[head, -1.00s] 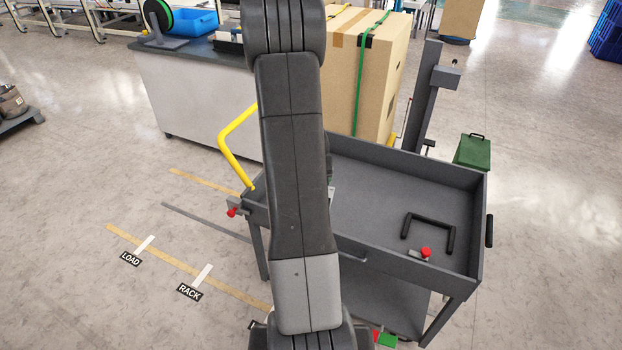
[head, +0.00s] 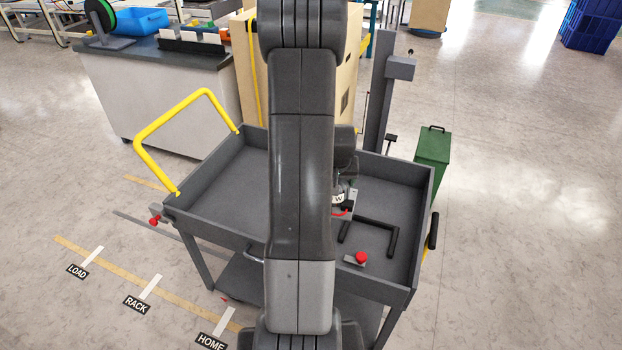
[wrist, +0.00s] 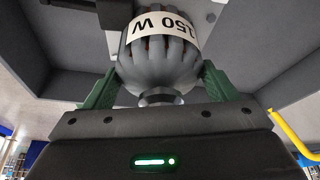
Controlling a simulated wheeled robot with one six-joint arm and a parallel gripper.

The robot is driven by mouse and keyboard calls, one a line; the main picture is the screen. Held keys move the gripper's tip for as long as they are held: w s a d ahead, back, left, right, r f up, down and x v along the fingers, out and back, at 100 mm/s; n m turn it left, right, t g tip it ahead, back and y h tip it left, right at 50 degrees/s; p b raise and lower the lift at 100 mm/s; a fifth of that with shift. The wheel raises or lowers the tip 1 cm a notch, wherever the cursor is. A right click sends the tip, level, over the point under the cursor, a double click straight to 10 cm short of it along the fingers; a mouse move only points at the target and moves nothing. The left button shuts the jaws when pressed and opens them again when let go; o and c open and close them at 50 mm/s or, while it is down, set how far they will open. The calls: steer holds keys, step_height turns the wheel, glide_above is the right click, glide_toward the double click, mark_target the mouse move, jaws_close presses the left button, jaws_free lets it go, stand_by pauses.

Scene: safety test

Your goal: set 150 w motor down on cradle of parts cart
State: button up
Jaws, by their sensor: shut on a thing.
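The 150 W motor is a grey, rounded body with copper-coloured slots and a white label, seen close up in the wrist view (wrist: 160,68). My gripper (wrist: 160,90) is shut on it, with a green finger on each side. In the head view the motor (head: 338,198) shows partly from behind my arm, over the parts cart's grey tray. The parts cart (head: 225,185) has raised tray walls. A black U-shaped bracket, seemingly the cradle (head: 378,222), lies at the tray's right, just right of the motor. The gap between motor and tray cannot be judged.
A red button (head: 361,258) sits near the cart's front wall. A yellow handle (head: 150,130) rises at its left. A dark post (head: 380,100) and a green bin (head: 433,158) stand behind and right. A bench (head: 150,100) and cardboard box (head: 345,95) are behind.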

steer(key=s+d+f+b, duration=0.2)
steer(key=s+d, duration=0.1)
steer(key=d, duration=0.2)
steer(key=s+d+f+m+b, duration=0.1)
steer(key=s+d+f+b, duration=0.1)
steer(key=d, duration=0.4)
steer(key=shift+s+f+b, duration=0.15)
steer(key=shift+s+b, duration=0.35)
steer(key=shift+b, duration=0.15)
steer(key=shift+d+f+b, duration=0.1)
steer(key=shift+f+b, duration=0.05)
steer(key=shift+b, duration=0.6)
steer(key=shift+b, duration=0.45)
steer(key=shift+f, duration=0.2)
steer(key=shift+f+b, duration=3.25)
steer(key=shift+f, duration=0.7)
